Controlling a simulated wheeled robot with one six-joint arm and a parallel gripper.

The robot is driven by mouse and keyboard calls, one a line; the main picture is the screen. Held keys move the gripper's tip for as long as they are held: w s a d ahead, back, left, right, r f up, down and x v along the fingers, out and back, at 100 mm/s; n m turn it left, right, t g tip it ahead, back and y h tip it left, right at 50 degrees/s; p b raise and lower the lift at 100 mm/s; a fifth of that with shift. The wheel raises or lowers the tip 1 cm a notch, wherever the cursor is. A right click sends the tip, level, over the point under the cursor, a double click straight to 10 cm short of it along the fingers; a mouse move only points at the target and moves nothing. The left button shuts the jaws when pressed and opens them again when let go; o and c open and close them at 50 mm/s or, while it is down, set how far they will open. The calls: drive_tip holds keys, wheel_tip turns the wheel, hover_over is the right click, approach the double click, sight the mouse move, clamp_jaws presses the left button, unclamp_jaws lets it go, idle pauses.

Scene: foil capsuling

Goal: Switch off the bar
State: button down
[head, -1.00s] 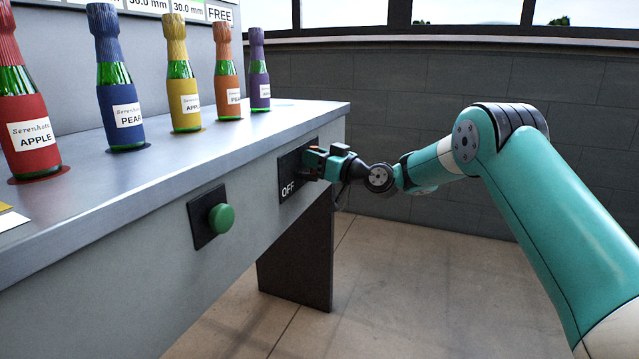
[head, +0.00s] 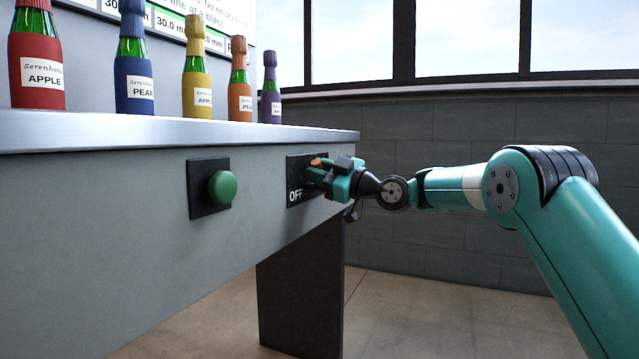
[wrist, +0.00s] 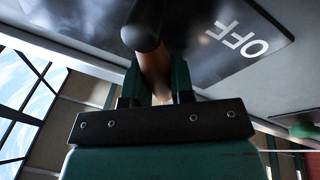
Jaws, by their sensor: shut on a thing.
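A black switch panel (head: 293,174) marked OFF is set in the grey front face of the bar (head: 120,205), near its right end. My gripper (head: 322,176) is at this panel, reaching in from the right. A bit of orange (head: 317,162) shows at its fingers. In the wrist view the two green fingers are shut on an orange-brown handle (wrist: 155,72). A dark round-ended rod (wrist: 146,28) shows just beyond it. The OFF lettering on the panel (wrist: 232,38) is to the right. My gripper hides much of the panel in the head view.
A green push button (head: 222,187) on a black plate is left of the panel. Several foil-topped bottles, such as the yellow one (head: 197,95), stand on the bar top. A dark leg (head: 300,290) supports the bar. Open floor lies right of the leg.

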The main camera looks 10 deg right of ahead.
idle(0.4)
drive_tip(key=c, duration=1)
unclamp_jaws()
drive_tip(key=shift+s, duration=0.1)
drive_tip(key=b+v, duration=0.4)
drive_tip(key=v, duration=1.3)
drive_tip(key=shift+d, duration=0.15)
